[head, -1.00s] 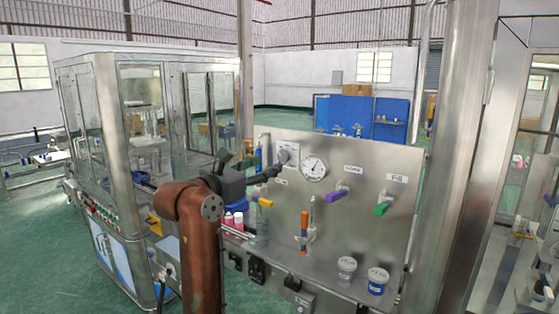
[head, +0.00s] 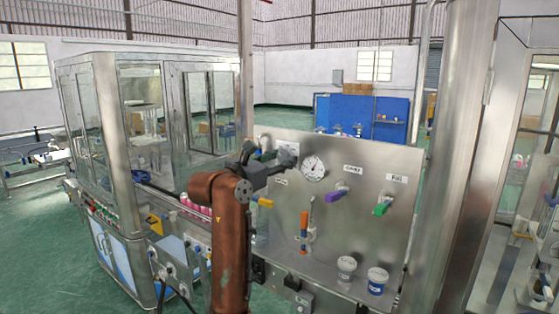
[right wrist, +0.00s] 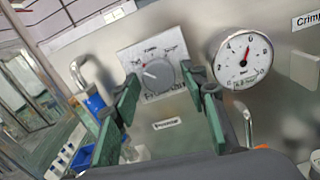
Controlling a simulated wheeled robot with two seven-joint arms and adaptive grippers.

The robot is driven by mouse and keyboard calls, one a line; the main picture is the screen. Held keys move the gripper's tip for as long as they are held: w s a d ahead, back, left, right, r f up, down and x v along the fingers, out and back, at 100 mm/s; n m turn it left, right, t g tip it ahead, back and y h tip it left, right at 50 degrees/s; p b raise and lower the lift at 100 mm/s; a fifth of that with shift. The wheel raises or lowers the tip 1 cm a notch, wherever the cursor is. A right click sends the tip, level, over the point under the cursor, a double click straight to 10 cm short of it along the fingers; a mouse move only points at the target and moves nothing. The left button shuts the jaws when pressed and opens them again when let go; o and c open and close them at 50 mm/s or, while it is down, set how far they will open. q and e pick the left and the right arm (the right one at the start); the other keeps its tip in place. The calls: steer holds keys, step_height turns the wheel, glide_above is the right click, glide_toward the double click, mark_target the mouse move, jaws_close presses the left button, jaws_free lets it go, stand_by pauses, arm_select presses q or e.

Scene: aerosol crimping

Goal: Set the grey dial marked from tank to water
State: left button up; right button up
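The grey dial (right wrist: 157,75) is a round knob on a light square plate with printed marks on the steel panel. The small print is too blurred to read, so I cannot tell its setting. My right gripper (right wrist: 158,88) is open, its green-padded fingers on either side of the dial in the right wrist view. I see no clear contact between fingers and dial. In the head view my right gripper (head: 285,160) is in front of the dial plate and hides most of it. My left gripper is not in view.
A round gauge (right wrist: 241,57) is just right of the dial. The panel also has a purple handle (head: 336,195), a green handle (head: 382,209) and a yellow handle (head: 264,202). Two small tubs (head: 377,281) stand on the shelf below. A metal hook-shaped pipe (right wrist: 92,75) is left of the dial.

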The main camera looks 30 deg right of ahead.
steer(key=c, duration=1)
steer(key=shift+o, duration=0.2)
steer(key=shift+m, duration=0.3)
steer(key=m, duration=0.3)
steer(key=shift+w+p, duration=0.1)
steer(key=shift+p, duration=0.2)
steer(key=m, duration=0.5)
steer(key=o, duration=1.2)
steer(key=shift+c, duration=0.2)
